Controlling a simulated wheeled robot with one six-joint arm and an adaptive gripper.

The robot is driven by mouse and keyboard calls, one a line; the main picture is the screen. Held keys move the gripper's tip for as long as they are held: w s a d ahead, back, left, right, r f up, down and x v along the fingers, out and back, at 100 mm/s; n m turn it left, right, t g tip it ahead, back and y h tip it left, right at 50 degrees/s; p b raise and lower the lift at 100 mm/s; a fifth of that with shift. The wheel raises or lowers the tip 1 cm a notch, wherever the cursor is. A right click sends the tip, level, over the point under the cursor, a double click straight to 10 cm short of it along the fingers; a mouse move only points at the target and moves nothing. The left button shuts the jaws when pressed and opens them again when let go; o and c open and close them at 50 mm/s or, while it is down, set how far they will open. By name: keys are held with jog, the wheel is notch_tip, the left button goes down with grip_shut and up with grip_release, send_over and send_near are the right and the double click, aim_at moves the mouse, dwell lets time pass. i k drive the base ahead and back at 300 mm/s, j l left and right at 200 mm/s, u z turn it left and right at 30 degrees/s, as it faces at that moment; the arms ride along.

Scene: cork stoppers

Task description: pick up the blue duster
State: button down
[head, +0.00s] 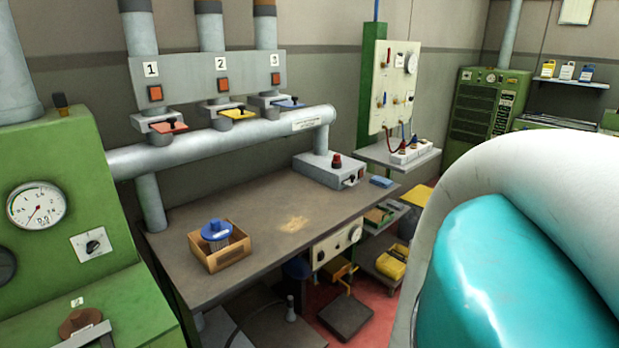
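A small flat blue block (381,181), which looks like a duster, lies at the right end of the grey-brown bench top (255,258), beside a grey box with a red knob. A second blue thing, a round blue-topped piece with pale bristles or prongs below (216,230), stands in an open wooden box (222,261) near the front left of the bench. I cannot tell for certain which is the duster. My gripper is not in view; only a large white and turquoise part, likely of my arm, fills the lower right.
The grey box (328,171) stands at the bench's back right. A grey pipe (215,143) with red, yellow and blue valve plates runs above the bench's back. A green gauge cabinet (60,225) stands left. The bench's middle is clear apart from a pale patch.

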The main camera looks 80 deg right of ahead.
aim_at(378, 181)
jog(key=z, duration=2.55)
